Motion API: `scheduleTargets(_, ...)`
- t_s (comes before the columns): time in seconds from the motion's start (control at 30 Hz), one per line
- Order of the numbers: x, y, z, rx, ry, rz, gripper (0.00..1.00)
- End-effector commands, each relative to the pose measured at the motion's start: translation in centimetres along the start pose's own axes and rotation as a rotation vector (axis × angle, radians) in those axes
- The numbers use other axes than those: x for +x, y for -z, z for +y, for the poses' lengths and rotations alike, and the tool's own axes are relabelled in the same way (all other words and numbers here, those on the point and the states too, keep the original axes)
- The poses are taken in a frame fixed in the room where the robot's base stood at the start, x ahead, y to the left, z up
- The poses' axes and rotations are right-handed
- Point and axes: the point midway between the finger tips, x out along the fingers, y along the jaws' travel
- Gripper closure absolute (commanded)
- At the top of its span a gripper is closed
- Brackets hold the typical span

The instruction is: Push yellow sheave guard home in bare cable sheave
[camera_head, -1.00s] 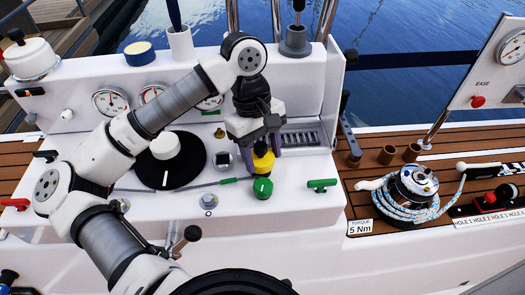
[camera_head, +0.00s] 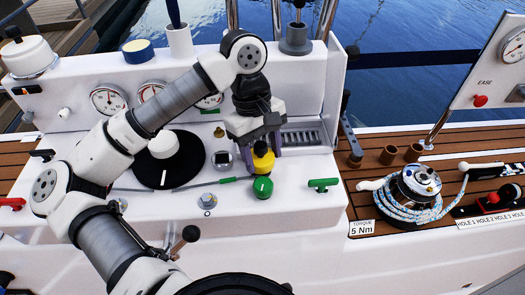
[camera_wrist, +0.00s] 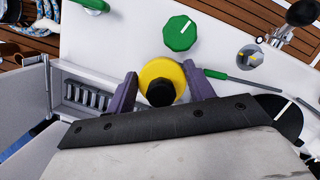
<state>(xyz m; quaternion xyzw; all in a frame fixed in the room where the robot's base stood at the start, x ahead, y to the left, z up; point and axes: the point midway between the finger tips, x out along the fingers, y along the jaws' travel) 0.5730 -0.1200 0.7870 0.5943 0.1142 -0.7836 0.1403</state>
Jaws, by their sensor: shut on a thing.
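The yellow sheave guard (camera_head: 263,163) is a round yellow piece with a black knob on top in the wrist view (camera_wrist: 177,73). My gripper (camera_head: 263,150) is shut on it, with one purple finger on each side. The fingers also show in the wrist view (camera_wrist: 160,88). The guard is low over the white console, just behind a green knob (camera_head: 262,188). I cannot make out the bare cable sheave; the guard and fingers cover the spot beneath. I cannot tell whether the guard is fully seated.
A thin grey cable with a green sleeve (camera_wrist: 215,74) runs close beside one finger. A slotted vent (camera_head: 300,138) lies to the right in the head view. A black disc with a white knob (camera_head: 164,145) is to the left. A green T-handle (camera_head: 323,184) stands front right.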

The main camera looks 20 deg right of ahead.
Motion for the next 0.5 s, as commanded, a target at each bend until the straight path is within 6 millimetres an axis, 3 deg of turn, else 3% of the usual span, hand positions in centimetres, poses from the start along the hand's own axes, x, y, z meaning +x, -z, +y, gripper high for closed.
scheduleTargets(0.5,1.08,0.31,0.02,0.0,0.0,0.0,0.69)
